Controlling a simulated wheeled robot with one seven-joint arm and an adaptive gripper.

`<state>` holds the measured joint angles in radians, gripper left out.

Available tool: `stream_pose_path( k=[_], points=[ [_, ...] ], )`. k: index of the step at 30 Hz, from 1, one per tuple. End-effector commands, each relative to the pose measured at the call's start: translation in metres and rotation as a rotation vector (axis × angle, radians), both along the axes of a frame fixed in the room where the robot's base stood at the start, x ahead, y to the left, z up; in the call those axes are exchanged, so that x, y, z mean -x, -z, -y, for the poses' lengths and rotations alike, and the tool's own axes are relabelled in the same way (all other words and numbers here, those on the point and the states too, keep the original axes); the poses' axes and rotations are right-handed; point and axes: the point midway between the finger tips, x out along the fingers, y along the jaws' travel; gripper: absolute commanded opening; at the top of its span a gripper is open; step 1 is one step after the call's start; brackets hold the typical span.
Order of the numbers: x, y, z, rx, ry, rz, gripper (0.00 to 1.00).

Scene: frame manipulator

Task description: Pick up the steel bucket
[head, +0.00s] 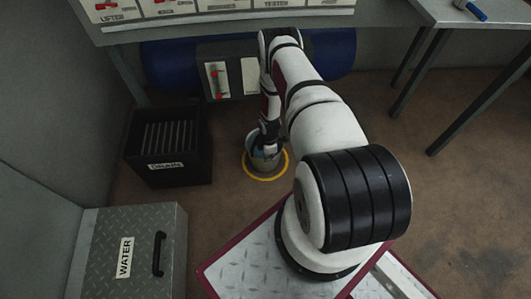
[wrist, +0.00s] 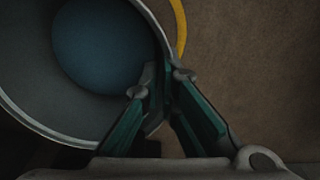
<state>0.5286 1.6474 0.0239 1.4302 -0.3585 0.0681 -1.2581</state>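The steel bucket (head: 267,163) stands upright on the brown floor, inside a yellow ring. In the wrist view its round grey rim (wrist: 30,120) fills the upper left, and the inside looks dark blue. My gripper (head: 266,153) reaches down to the bucket in the head view. In the wrist view, the two fingers of my gripper (wrist: 165,80) are close together at the bucket's right edge. The left finger overlaps the bucket's inside and the right finger lies outside the rim. A small gap shows between the fingertips. I cannot tell whether they press on the wall.
A black bin (head: 182,178) stands left of the bucket. A metal box labelled WATER (head: 185,225) is at the lower left. A blue tank (head: 180,66) lies behind, under a labelled panel (head: 225,18). A table (head: 480,12) stands at upper right; floor right is clear.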

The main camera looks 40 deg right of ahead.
Motion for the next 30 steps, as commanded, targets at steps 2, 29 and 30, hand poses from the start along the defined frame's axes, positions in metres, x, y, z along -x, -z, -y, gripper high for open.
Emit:
stream_pose_path(
  k=[2,29,30],
  points=[
    [-0.001,-0.001,0.000,0.000,0.000,0.001,0.00],
    [0.113,-0.048,-0.005,-0.001,0.000,-0.004,0.00],
    [0.121,-0.048,-0.005,-0.001,0.000,-0.003,0.00]
  ],
)
